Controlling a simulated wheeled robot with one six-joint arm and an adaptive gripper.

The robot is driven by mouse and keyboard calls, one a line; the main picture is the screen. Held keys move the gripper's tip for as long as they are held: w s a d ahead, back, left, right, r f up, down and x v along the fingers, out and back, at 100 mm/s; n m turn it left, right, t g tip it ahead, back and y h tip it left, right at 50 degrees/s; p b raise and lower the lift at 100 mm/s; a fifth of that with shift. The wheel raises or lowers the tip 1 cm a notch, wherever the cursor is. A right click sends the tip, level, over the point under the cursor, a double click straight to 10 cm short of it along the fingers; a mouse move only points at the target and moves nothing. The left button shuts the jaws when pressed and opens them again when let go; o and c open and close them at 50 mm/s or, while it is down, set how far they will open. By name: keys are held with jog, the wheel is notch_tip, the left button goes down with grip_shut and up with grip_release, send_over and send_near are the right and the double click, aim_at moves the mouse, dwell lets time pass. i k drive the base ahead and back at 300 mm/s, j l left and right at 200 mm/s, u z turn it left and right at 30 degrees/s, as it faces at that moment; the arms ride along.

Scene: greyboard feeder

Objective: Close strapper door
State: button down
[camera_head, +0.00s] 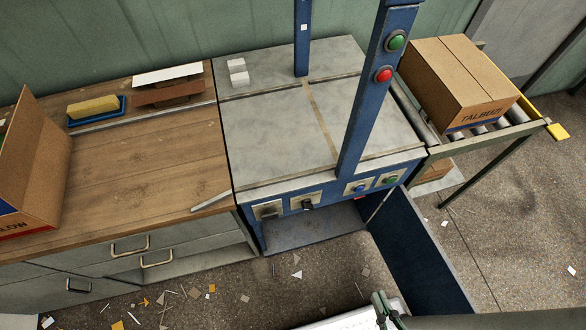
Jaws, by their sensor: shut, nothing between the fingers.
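The strapper (285,140) is a blue machine with a grey worn top and a tall blue strapping arch. Its door (420,255) is a dark blue panel at the lower right front. The door stands open, swung out from the front towards me, and the dark lower compartment (310,238) is exposed. What looks like my gripper (380,304) is at the bottom edge, to the left of the door's near part and apart from the strapper front. Its fingers are shut and hold nothing. Much of it is cut off or hidden, and contact with the door cannot be told.
A wooden bench (150,150) with drawers stands at left, bearing an open carton (35,165) and a yellow block in a blue tray. A roller conveyor (485,137) at right carries a closed carton (458,82). Scraps litter the floor (235,295) before the bench.

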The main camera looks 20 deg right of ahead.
aim_at(426, 277)
jog(key=j+z, duration=0.4)
jog(key=j, duration=0.25)
jog(key=j+z, duration=0.45)
jog(key=j, duration=0.2)
jog(key=k+j+z, duration=0.45)
